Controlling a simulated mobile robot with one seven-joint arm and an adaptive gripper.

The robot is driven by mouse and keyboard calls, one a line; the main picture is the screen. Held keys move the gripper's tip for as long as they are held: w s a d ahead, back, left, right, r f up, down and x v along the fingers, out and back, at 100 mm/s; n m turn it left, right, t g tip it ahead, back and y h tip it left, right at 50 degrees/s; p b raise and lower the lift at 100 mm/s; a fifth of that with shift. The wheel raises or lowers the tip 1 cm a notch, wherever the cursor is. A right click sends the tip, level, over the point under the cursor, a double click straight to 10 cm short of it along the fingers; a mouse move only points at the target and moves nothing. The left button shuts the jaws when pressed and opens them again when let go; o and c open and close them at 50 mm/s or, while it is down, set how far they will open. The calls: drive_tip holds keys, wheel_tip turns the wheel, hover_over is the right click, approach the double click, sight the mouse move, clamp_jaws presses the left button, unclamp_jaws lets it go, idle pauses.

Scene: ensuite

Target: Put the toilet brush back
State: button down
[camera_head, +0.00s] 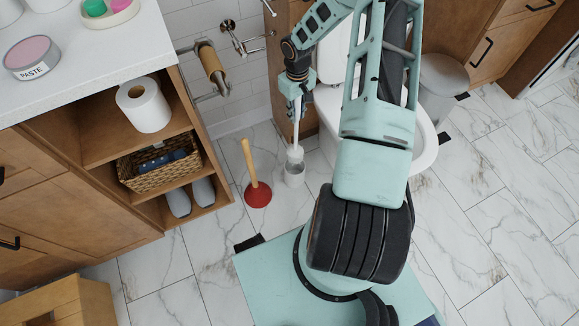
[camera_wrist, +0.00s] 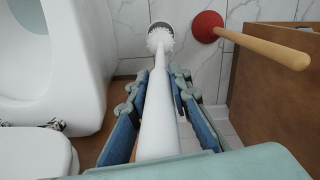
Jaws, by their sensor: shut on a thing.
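My gripper (camera_head: 297,100) is shut on the white handle of the toilet brush (camera_head: 296,130) and points down beside the toilet. In the wrist view my gripper (camera_wrist: 159,80) has its blue pads on either side of the handle (camera_wrist: 158,120). The brush is close to upright, with its white bristle head (camera_wrist: 160,40) at the lower end. The grey holder (camera_head: 294,176) stands on the floor directly under the head. The head is at the holder's mouth; I cannot tell how far inside it is.
A plunger (camera_head: 257,192) with a red cup stands just left of the holder. The white toilet (camera_head: 425,145) is close on the right, with a grey bin (camera_head: 443,78) beyond it. An open wooden cabinet (camera_head: 205,150) is at left. Tiled floor is clear at right.

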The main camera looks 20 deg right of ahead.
sight(296, 123)
wheel_tip(296, 123, down, 18)
drive_tip(key=b, duration=0.4)
drive_tip(key=shift+r, duration=0.2)
drive_tip(key=shift+f+b, duration=0.1)
drive_tip(key=shift+b, duration=0.2)
drive_tip(key=shift+f, duration=0.15)
drive_tip(key=c, duration=1.8)
unclamp_jaws()
drive_tip(key=shift+r, duration=0.25)
wheel_tip(296, 123, up, 12)
drive_tip(key=p, duration=0.3)
